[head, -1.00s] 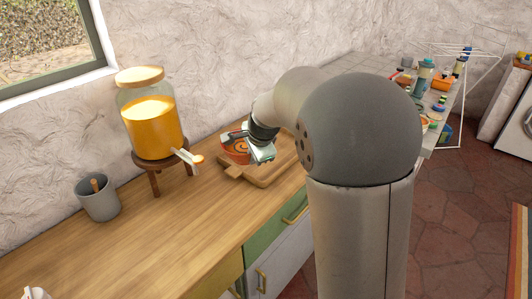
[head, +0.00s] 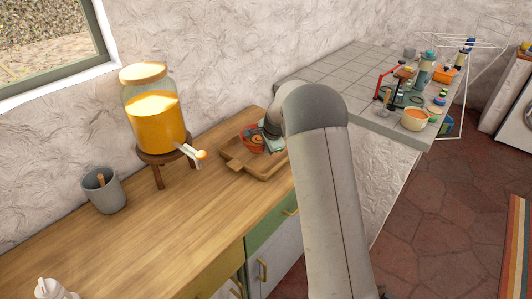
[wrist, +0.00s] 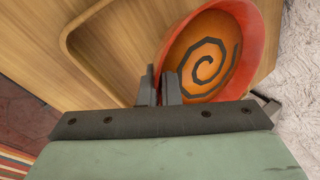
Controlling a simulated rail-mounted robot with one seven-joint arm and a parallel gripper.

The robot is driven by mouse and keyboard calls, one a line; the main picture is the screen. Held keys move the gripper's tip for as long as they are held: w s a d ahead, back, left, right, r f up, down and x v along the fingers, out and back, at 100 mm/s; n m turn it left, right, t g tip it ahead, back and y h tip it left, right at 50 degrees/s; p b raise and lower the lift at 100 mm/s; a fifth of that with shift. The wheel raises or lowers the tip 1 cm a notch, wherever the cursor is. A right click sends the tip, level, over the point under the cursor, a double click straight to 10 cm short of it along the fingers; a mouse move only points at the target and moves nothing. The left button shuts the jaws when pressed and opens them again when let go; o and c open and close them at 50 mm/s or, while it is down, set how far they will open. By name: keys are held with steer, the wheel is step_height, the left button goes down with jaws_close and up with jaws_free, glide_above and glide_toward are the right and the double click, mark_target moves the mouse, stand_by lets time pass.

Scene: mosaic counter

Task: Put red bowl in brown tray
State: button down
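The red bowl (head: 248,143), orange inside with a dark spiral, is at the far side of the brown tray (head: 236,166). In the wrist view the bowl (wrist: 250,70) fills the upper right and overlaps part of the tray (wrist: 78,62). My gripper (wrist: 160,86) has its two fingers close together on the bowl's near left rim, with the rim between them. In the head view my gripper (head: 270,143) is at the bowl's right side, partly hidden by my arm. I cannot tell whether the bowl touches the tray.
A juice dispenser (head: 155,125) on a wooden stand is left of the tray, its tap pointing toward it. A grey cup (head: 103,192) stands farther left. A tiled counter (head: 340,75) with several items, including an orange-filled bowl (head: 414,119), lies right.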

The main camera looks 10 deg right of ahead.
steer(key=shift+w+f, duration=0.1)
steer(key=shift+f, duration=1.45)
steer(key=shift+f, duration=0.25)
steer(key=c, duration=1.6)
jaws_free()
steer(key=shift+c, duration=0.2)
